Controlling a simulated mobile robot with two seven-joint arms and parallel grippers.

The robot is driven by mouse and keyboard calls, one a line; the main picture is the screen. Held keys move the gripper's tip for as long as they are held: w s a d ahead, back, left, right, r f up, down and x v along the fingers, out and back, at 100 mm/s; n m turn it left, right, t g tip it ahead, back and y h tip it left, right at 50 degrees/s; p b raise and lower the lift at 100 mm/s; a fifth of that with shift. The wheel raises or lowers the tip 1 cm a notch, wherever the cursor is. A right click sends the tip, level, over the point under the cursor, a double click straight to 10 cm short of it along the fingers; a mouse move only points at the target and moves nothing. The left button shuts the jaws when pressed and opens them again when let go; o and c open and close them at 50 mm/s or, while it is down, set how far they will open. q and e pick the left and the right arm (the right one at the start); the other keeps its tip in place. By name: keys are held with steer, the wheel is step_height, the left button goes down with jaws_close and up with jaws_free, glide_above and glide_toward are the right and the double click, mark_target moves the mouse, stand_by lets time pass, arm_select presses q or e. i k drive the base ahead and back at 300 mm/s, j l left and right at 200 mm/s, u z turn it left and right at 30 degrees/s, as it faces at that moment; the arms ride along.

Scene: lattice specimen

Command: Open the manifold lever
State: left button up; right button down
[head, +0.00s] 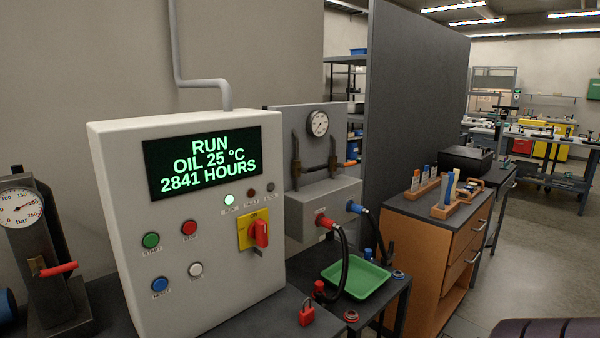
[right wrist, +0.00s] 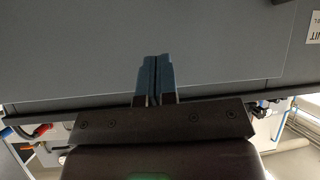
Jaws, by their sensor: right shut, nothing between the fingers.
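The manifold (head: 322,205) is a grey box on a grey back plate in the middle of the head view. A round gauge (head: 317,123) and dark pipes sit above it. A small lever with an orange grip (head: 350,163) sticks out to the right at the pipework; its exact setting is too small to tell. A red coupling (head: 322,220) and a blue coupling (head: 353,207) with black hoses are on the box front. My right gripper (right wrist: 154,60) is shut and empty, seen against a plain grey surface in the right wrist view. My left gripper is in neither view.
A white control cabinet (head: 190,290) with a lit display stands left of the manifold. A green tray (head: 357,279) and a red padlock (head: 307,312) lie below. A grey partition (head: 418,100) and a wooden drawer cabinet (head: 440,235) stand right. Open floor (head: 535,240) lies further right.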

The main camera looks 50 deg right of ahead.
mark_target(312, 169)
steer(key=k+l+z, duration=0.15)
steer(key=l+z, duration=0.15)
steer(key=z, duration=0.15)
steer(key=k+l+z, duration=0.1)
steer(key=l+z, duration=0.75)
steer(key=k+j, duration=0.05)
